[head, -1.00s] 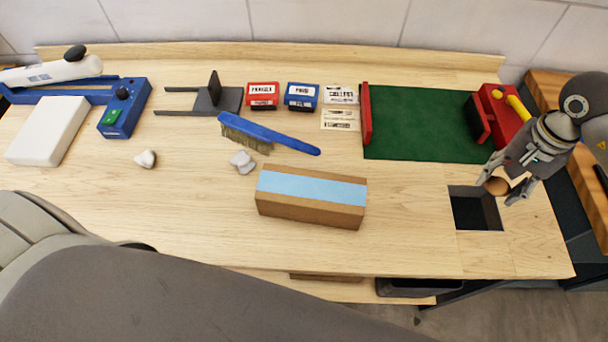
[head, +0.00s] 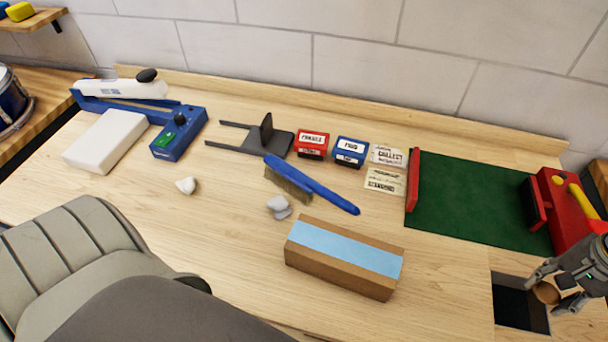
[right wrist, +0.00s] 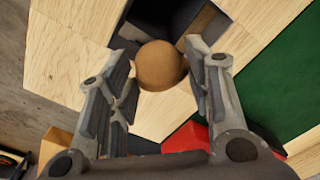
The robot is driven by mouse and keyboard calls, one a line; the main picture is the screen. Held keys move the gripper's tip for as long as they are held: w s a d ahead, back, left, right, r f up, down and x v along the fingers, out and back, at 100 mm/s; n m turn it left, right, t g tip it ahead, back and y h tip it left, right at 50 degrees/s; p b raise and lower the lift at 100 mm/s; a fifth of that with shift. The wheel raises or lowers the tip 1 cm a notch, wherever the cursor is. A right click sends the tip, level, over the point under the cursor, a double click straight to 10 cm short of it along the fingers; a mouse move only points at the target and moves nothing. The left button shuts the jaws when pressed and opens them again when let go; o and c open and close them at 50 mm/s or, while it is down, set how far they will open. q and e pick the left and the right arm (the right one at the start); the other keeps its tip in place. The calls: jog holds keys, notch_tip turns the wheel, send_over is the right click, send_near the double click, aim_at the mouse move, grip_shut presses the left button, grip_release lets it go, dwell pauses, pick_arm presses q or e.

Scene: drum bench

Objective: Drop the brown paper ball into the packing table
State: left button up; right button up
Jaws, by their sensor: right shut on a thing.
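The brown paper ball (head: 546,292) is at the right edge of the head view, held between the fingertips of my right gripper (head: 556,296). In the right wrist view the ball (right wrist: 160,65) sits between the two fingers, which touch it from either side. The packing table (head: 240,240) is a light wooden bench with a square dark opening (head: 512,308) at its right front. The ball is above the right part of this opening, whose dark inside (right wrist: 150,18) also shows behind the ball in the right wrist view. My left gripper is out of view.

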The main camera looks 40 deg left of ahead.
jog(key=o, duration=0.8)
jog(key=shift+r, duration=0.2)
notch_tip(320, 180, up, 12)
jog(key=shift+f, duration=0.15)
jog(key=shift+f, duration=0.1)
dwell(0.3)
